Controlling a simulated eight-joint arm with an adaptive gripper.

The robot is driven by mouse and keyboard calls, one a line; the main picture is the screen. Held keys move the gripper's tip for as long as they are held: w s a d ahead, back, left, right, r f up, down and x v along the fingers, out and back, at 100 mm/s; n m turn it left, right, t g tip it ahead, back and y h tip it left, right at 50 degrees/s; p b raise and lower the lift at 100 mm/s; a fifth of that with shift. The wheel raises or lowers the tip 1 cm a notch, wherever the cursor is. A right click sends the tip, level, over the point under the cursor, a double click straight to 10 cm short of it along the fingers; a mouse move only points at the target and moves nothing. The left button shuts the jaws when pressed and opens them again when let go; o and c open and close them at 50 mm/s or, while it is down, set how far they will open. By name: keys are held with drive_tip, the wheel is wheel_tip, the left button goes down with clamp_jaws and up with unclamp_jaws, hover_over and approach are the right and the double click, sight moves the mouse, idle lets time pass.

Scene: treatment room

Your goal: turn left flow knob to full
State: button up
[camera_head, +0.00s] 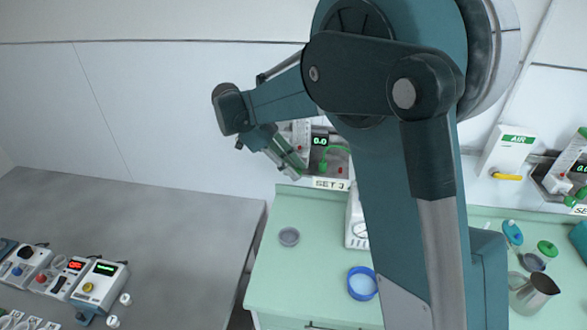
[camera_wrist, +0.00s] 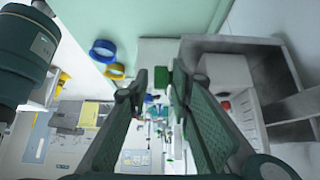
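The left flow unit (camera_head: 331,152), above a SET label, is on the wall beyond the counter. Its small display (camera_head: 320,141) reads 0.0, and green parts show on it. My arm and gripper partly cover the unit, so I cannot tell which green part is the left flow knob or how it is turned. My gripper (camera_head: 298,172) is beside the unit's left side in the head view, pointing down to the right. In the wrist view its fingers (camera_wrist: 160,82) are spread apart. A green block (camera_wrist: 161,77) shows between the fingertips; I cannot tell its distance, and no grip on it shows.
A second flow unit (camera_head: 566,170) and a white AIR box (camera_head: 508,150) are at right. A grey table (camera_head: 160,220) with several devices is at left.

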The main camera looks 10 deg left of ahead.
drive_tip(key=shift+o, duration=0.5)
drive_tip(key=shift+s+r, duration=0.1)
drive_tip(key=shift+s, duration=0.05)
drive_tip(key=shift+w, duration=0.2)
drive_tip(key=shift+a+r, duration=0.15)
drive_tip(key=v, duration=1.1)
drive_tip(key=shift+a+r, duration=0.2)
drive_tip(key=shift+s, duration=0.1)
drive_tip(key=shift+d+f+y+p, duration=0.2)
drive_tip(key=shift+d+y+p, duration=0.65)
drive_tip(key=shift+d+y, duration=0.45)
drive_tip(key=shift+d+f+y+p, duration=0.25)
drive_tip(key=shift+d+y+p, duration=0.55)
drive_tip(key=shift+d+y, duration=0.55)
drive_tip(key=shift+d+f+y+p, duration=0.2)
drive_tip(key=shift+d+y+p, duration=0.65)
drive_tip(key=shift+d+y, duration=0.45)
